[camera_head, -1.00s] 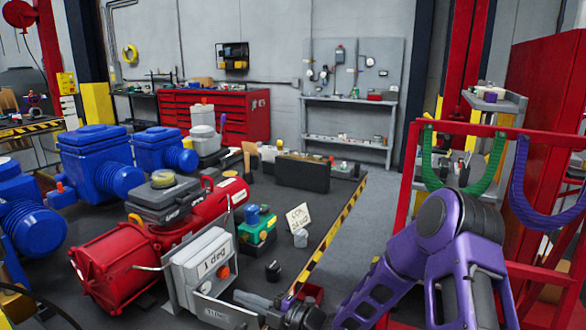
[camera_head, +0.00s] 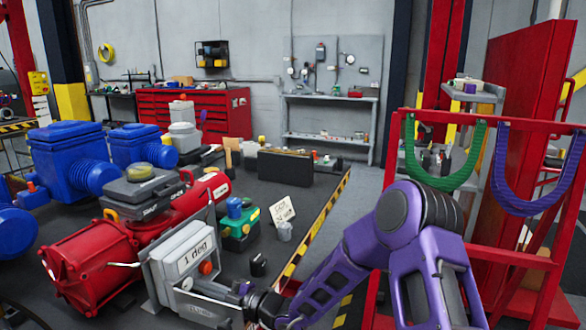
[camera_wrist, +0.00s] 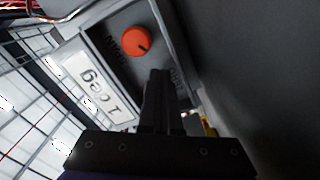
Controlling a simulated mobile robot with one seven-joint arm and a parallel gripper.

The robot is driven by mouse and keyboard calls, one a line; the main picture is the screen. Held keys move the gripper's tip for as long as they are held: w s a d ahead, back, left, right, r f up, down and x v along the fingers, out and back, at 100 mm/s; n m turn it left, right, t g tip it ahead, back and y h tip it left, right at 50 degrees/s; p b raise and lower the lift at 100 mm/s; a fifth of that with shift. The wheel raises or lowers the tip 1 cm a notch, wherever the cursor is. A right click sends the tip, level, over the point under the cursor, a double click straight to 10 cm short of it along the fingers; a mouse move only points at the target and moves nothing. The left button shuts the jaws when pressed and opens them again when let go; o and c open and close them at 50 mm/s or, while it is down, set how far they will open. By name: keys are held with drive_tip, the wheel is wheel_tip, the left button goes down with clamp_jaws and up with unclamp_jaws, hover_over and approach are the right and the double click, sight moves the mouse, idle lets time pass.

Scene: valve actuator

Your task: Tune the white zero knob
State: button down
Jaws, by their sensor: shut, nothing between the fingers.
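A grey positioner box (camera_head: 178,255) with a white "1 deg" label (camera_head: 195,252) stands in a metal bracket at the front of the red actuator. An orange-red knob (camera_head: 206,268) is on its face; the wrist view shows this knob (camera_wrist: 137,41) just beyond and left of my fingertips. A small white knob (camera_head: 187,283) shows low on the box in the head view. My gripper (camera_head: 210,288) is shut and empty, its tips close to the white knob. Contact cannot be told. In the wrist view my fingers (camera_wrist: 163,78) cover part of the box face, and the white knob is not visible.
The red actuator (camera_head: 95,262) lies behind and left of the box. A green-and-blue device (camera_head: 238,222), a handwritten card (camera_head: 282,208) and a small black piece (camera_head: 259,265) are on the dark bench. A metal bracket plate (camera_head: 190,310) juts out below the gripper.

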drive_tip(key=shift+a, duration=0.15)
drive_tip(key=shift+s+a+r+p, duration=0.1)
drive_tip(key=shift+s+r+p, duration=0.15)
drive_tip(key=shift+p, duration=0.3)
idle(0.8)
drive_tip(key=shift+a+r+p, duration=0.1)
drive_tip(key=shift+r+p, duration=0.1)
drive_tip(key=shift+p, duration=1.4)
drive_tip(key=shift+w+f, duration=0.1)
drive_tip(key=shift+w+d+f, duration=0.15)
drive_tip(key=shift+w+d, duration=0.05)
drive_tip(key=shift+p+v, duration=1.5)
drive_tip(key=shift+v, duration=1.55)
drive_tip(key=shift+w+f, duration=0.1)
